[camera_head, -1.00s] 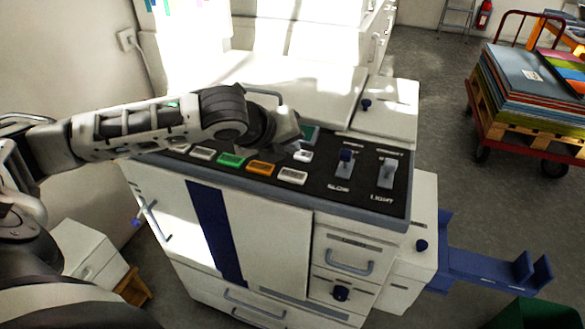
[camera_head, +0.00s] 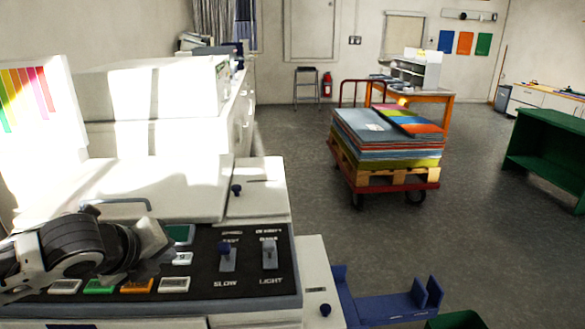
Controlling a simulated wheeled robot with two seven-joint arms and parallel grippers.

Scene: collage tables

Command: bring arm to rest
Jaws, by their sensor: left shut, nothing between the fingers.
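My left arm comes in from the left edge, over the control panel (camera_head: 205,266) of the white machine. My left gripper (camera_head: 162,243) is at the end of that arm, above the panel near the small screen (camera_head: 181,234). It is shut and holds nothing. Its fingertips are small and partly hard to make out. Below it are a green button (camera_head: 99,287), an orange button (camera_head: 137,286) and pale buttons (camera_head: 173,285). To its right are the slow lever (camera_head: 227,258) and the light lever (camera_head: 269,254). My right gripper does not show.
A blue bracket (camera_head: 390,304) sticks out at the machine's right side. Beyond it the grey floor (camera_head: 300,190) is open. A cart (camera_head: 372,185) with stacked coloured boards stands mid-room. A green bench (camera_head: 545,150) is at the right, and an orange table (camera_head: 447,98) behind.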

